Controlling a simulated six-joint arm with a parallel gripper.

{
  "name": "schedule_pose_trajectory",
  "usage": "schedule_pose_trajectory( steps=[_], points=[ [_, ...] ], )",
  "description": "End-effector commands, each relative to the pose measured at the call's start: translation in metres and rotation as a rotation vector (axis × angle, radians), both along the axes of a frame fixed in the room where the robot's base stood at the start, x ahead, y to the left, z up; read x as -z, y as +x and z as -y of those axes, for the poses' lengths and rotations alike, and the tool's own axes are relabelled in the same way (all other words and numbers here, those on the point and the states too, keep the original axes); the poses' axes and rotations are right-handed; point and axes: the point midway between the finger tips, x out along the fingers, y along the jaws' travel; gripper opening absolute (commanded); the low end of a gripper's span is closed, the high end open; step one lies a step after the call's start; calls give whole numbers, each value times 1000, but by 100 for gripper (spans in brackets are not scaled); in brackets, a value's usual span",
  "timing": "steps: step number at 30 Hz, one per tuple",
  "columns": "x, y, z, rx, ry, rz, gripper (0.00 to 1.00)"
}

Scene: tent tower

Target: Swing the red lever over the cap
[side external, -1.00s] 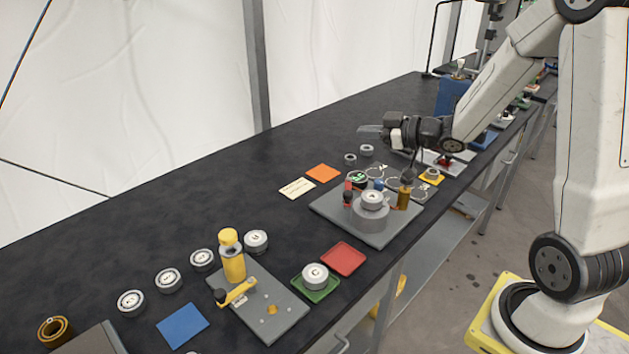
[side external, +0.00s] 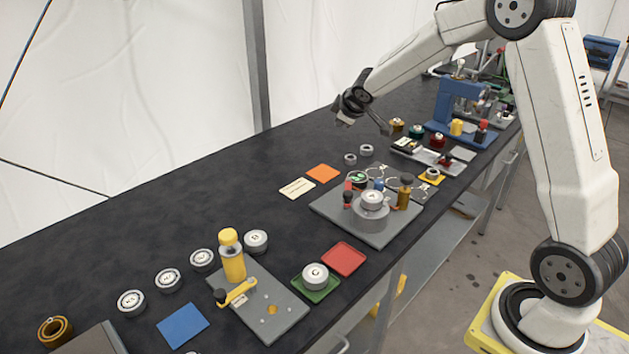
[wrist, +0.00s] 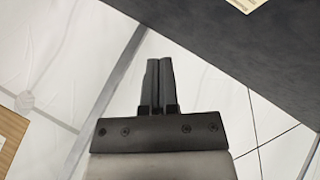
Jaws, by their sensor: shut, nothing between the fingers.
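The red lever (side external: 348,196), with a dark knob, stands upright at the left side of a grey fixture plate (side external: 333,214). The cap (side external: 371,197) is a pale marked disc on top of a grey cylinder (side external: 370,215) on the same plate, just right of the lever. The lever is beside the cap, not over it. My gripper (side external: 386,129) is up in the air behind the fixture, well apart from lever and cap. In the wrist view my gripper (wrist: 159,60) has its fingers together and empty; neither lever nor cap shows there.
A brass post with a dark knob (side external: 405,192) stands right of the cap. An orange square (side external: 323,173) and a cream card (side external: 297,188) lie left of the plate. A yellow bottle-like post (side external: 232,258) stands nearer. The dark bench (side external: 200,205) is clear toward the back left.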

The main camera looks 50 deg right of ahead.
Motion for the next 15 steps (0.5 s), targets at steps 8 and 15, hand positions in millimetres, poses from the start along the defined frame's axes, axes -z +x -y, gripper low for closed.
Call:
schedule_pose_trajectory(
  steps=[8, 15],
  points=[
    [-2, 9, -24, 46, -40, -223, 0],
    [-8, 6, -56, 56, -40, -432, 0]
  ],
)
